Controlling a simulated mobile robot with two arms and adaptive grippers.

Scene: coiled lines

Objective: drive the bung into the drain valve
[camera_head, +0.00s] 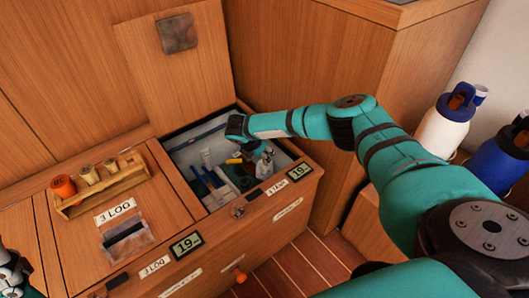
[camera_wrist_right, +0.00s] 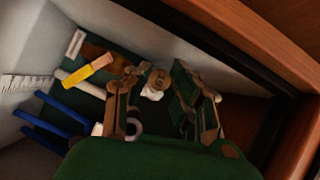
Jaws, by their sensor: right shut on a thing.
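My right gripper (camera_head: 258,158) reaches down into the open locker in the head view. In the right wrist view its two fingers close around a small tan, round-ended piece with a white lower part, which looks like the bung (camera_wrist_right: 157,78). The bung's lower end and any contact with what lies below are hard to make out. I cannot clearly identify the drain valve; a pale ring (camera_wrist_right: 134,127) lies low beside the left finger. My left gripper (camera_head: 12,276) is only partly in view at the lower left edge, and its fingers are unclear.
The locker's rim and walls (camera_head: 181,141) are close around my right gripper. Blue rods (camera_wrist_right: 62,113) and a yellow piece (camera_wrist_right: 102,62) lie inside. A wooden rack (camera_head: 111,186) with several plugs stands on the closed lid. White and blue bottles (camera_head: 441,133) stand at right.

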